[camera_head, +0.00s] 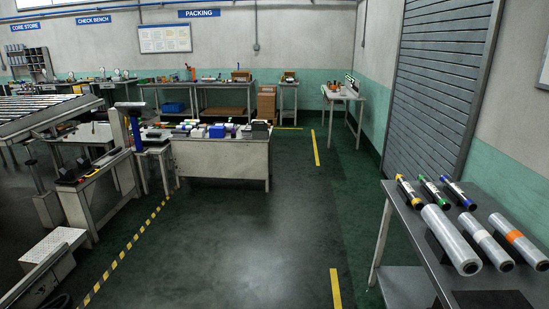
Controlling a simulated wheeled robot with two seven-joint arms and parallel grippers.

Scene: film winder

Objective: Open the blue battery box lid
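A small blue box (217,131) stands on the white work table in the left middle of the head view, among other small items. It is too small to tell whether it is the battery box, or whether it has a lid that is shut. A second blue box (173,107) sits at the back bench, farther off. Neither of my grippers is in view.
The white work table (225,160) stands beyond open dark floor (230,240). A grey table (410,240) with film rolls (452,240) and coloured tubes is at the right. Machinery and a conveyor (45,108) fill the left, beside a yellow-black floor line (125,250).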

